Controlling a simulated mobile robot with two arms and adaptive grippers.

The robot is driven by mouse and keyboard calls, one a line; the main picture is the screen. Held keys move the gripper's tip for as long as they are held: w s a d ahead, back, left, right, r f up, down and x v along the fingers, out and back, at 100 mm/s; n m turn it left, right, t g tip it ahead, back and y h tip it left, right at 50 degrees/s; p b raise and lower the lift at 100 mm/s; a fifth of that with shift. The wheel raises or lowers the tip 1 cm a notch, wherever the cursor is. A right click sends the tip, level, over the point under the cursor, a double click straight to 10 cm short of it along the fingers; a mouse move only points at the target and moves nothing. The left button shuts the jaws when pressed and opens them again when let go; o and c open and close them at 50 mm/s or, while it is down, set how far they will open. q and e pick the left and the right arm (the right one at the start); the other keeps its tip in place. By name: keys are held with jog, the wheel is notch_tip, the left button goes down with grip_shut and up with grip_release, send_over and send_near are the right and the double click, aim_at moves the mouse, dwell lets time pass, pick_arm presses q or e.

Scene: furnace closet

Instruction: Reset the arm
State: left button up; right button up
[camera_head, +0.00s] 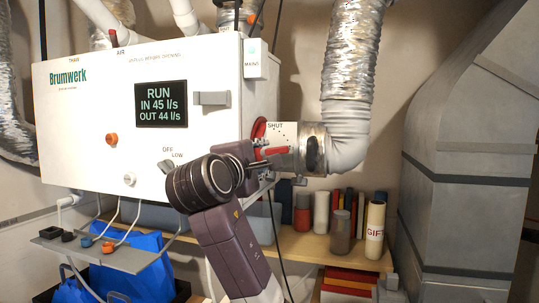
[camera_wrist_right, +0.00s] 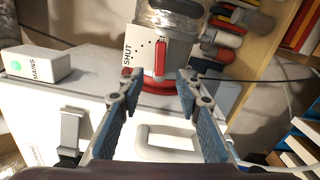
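My right arm reaches up from the bottom middle of the head view. My right gripper (camera_head: 266,163) is at the right end of the white Brumwerk unit (camera_head: 70,130), by a red lever (camera_head: 274,150) on the duct collar marked SHUT. In the wrist view the gripper (camera_wrist_right: 160,78) is open, with two blue-padded fingers apart and nothing held between them. The red lever (camera_wrist_right: 158,58) and its red ring (camera_wrist_right: 155,84) lie beyond the fingertips; I cannot tell whether anything touches. My left gripper is in neither view.
The unit's display (camera_head: 162,104) reads RUN, IN 45 l/s, OUT 44 l/s. A silver duct (camera_head: 352,50) rises at the right. A shelf (camera_head: 330,252) with jars and rolls is below. A small tray (camera_head: 110,256) and blue bags (camera_head: 140,270) are lower left. A grey cabinet-like duct (camera_head: 460,200) stands right.

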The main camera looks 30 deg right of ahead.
jog(key=shift+v, duration=0.9)
